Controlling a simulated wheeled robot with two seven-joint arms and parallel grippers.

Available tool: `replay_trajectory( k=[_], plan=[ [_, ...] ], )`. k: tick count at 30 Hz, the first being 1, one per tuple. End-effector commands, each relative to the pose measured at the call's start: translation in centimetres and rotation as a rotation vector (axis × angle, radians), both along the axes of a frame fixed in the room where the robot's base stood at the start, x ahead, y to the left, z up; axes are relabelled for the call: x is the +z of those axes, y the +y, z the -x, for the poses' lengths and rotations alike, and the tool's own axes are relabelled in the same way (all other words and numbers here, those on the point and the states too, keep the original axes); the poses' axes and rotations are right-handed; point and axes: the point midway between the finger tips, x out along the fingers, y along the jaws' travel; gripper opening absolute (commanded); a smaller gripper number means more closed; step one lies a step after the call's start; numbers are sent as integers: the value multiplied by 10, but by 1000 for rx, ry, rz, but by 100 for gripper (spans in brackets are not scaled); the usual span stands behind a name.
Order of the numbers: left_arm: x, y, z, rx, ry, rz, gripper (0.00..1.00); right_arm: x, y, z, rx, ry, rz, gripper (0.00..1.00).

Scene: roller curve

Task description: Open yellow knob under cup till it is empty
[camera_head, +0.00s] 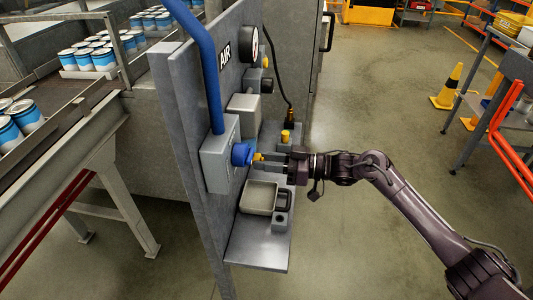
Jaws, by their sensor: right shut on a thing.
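A small yellow knob (257,157) shows beside a blue round fitting (240,154) on the front of a grey box (215,163). The box is on the grey panel, at the end of a blue pipe. My right gripper (264,159) reaches in from the right and is shut on the yellow knob at its fingertips. The fingers partly cover the knob, so how far it is turned cannot be seen. I cannot make out a clear cup or its fill level. My left gripper is not in view.
A light container with a dark handle (258,197) stands on the shelf (258,247) below my gripper. A yellow-topped part (285,136) and a dark bottle (290,116) stand behind it. A gauge (250,42) is higher on the panel.

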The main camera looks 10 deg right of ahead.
Motion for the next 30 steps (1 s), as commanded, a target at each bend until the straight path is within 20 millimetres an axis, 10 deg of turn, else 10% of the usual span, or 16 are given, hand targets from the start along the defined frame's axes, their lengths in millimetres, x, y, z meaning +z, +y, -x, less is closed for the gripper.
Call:
replay_trajectory(
  k=[9, 10, 15, 30],
  plan=[
    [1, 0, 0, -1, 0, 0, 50, 0, 0, 0, 0, 27, -8, 5],
    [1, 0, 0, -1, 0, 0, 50, 0, 0, 0, 0, 27, -8, 31],
    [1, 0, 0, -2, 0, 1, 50, 0, 0, 0, 0, 26, -8, 50],
    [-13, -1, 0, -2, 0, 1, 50, -5, -31, 9, -3, 25, -4, 50]
  ],
)
